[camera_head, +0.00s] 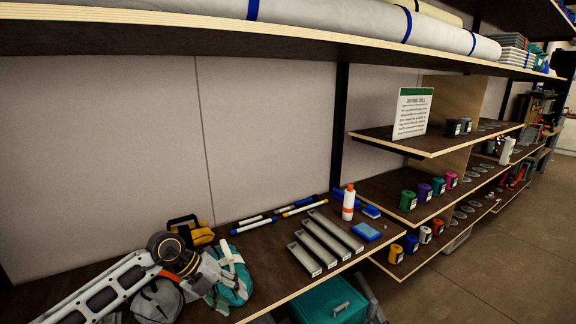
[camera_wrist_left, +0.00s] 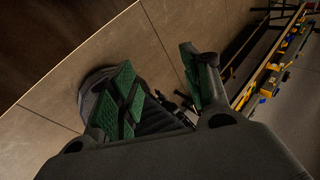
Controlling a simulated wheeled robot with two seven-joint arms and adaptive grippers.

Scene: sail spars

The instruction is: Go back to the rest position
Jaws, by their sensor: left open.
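My left arm (camera_head: 104,286) comes in from the lower left in the head view, over the left part of the shelf board. Its dark wrist joint with a gold ring stands in front of bags there, and I cannot make out its fingers clearly. In the left wrist view my left gripper (camera_wrist_left: 160,72) is open, its green-padded fingers spread apart with nothing between them. Beyond the fingers is tiled floor (camera_wrist_left: 60,140) and a dark rounded shape, partly hidden. My right gripper is in neither view.
A teal bag (camera_head: 238,284) and a yellow-and-black item (camera_head: 199,236) lie close to my left arm. Grey trays (camera_head: 322,242), markers and an orange-white bottle (camera_head: 349,203) are farther right. An upper shelf with a long white roll (camera_head: 320,20) overhangs. Floor (camera_head: 510,265) is clear at right.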

